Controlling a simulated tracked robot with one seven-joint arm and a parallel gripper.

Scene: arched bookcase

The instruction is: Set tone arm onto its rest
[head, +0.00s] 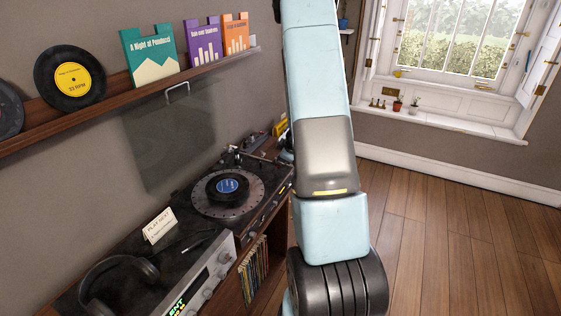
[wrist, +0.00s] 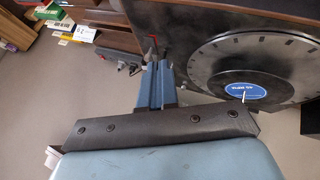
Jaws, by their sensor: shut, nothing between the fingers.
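The turntable (head: 205,212) stands on the cabinet top, with a small black record with a blue label (head: 228,186) on its dotted platter (head: 258,196). The tone arm assembly (head: 234,156) shows small and dark at the turntable's back end; whether the tone arm sits on its rest cannot be told. In the wrist view the platter (wrist: 220,46) and blue label (wrist: 246,91) are at the right. My gripper (wrist: 158,66) is shut and empty, beside the turntable's edge. In the head view my arm hides the gripper. A thin red-tipped part (wrist: 154,41) shows near the fingertips.
The clear lid (head: 165,140) is raised behind the turntable. Headphones (head: 118,280), a card (head: 160,225) and a silver amplifier (head: 205,285) are in front. A wall shelf (head: 130,92) holds records and sleeves. Open floor (head: 450,240) lies right.

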